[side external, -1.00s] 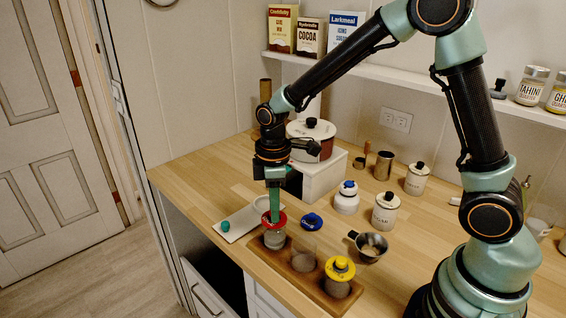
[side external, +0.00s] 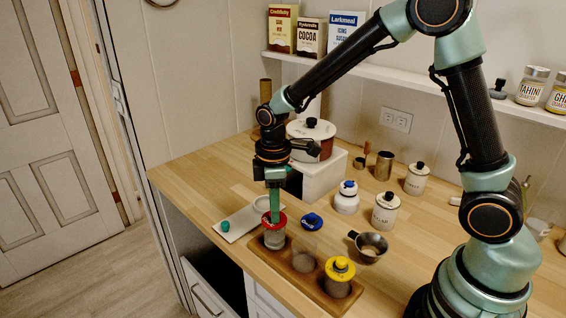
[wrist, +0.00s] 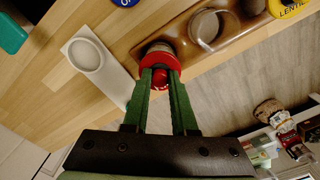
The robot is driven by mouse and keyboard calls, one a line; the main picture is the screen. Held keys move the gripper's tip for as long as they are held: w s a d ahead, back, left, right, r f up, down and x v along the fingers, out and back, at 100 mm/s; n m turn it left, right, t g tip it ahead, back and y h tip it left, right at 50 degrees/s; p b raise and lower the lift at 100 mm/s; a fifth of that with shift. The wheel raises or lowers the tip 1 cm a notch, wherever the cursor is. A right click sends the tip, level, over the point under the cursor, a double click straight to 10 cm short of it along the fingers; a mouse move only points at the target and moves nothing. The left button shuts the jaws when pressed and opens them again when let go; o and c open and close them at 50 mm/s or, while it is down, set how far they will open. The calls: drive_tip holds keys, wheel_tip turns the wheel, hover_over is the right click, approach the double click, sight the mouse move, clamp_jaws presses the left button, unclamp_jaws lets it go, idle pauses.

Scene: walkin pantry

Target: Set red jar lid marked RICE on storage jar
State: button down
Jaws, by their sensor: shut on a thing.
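My gripper (side external: 275,212) points straight down and is shut on the knob of the red jar lid (side external: 267,224). The lid is over the storage jar (side external: 274,240) at the left end of the wooden tray (side external: 318,291). It looks level and centred, at or very near the rim; I cannot tell if it touches. In the wrist view the fingertips (wrist: 160,78) grip the red lid (wrist: 147,62), and part of the jar (wrist: 152,47) shows behind it. The lid's lettering is not readable.
An open jar (side external: 304,262) and a yellow-lidded jar (side external: 338,289) share the tray. A blue lid (side external: 311,221) lies on the counter behind. A pale holder (side external: 238,225) lies left, with a teal object (side external: 225,226). A metal pan (side external: 371,246) and white canisters stand right.

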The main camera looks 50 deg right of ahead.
drive_tip(key=shift+f, duration=0.4)
drive_tip(key=shift+c, duration=0.8)
unclamp_jaws()
drive_tip(key=shift+r, duration=3.5)
drive_tip(key=s+d+r+m+t, duration=0.5)
drive_tip(key=s+d+r+m, duration=0.1)
drive_tip(key=s+r+m, duration=0.3)
drive_tip(key=shift+s+d+r+m+t, duration=0.15)
drive_tip(key=shift+s+r+m+t, duration=0.15)
drive_tip(key=shift+s+m, duration=0.5)
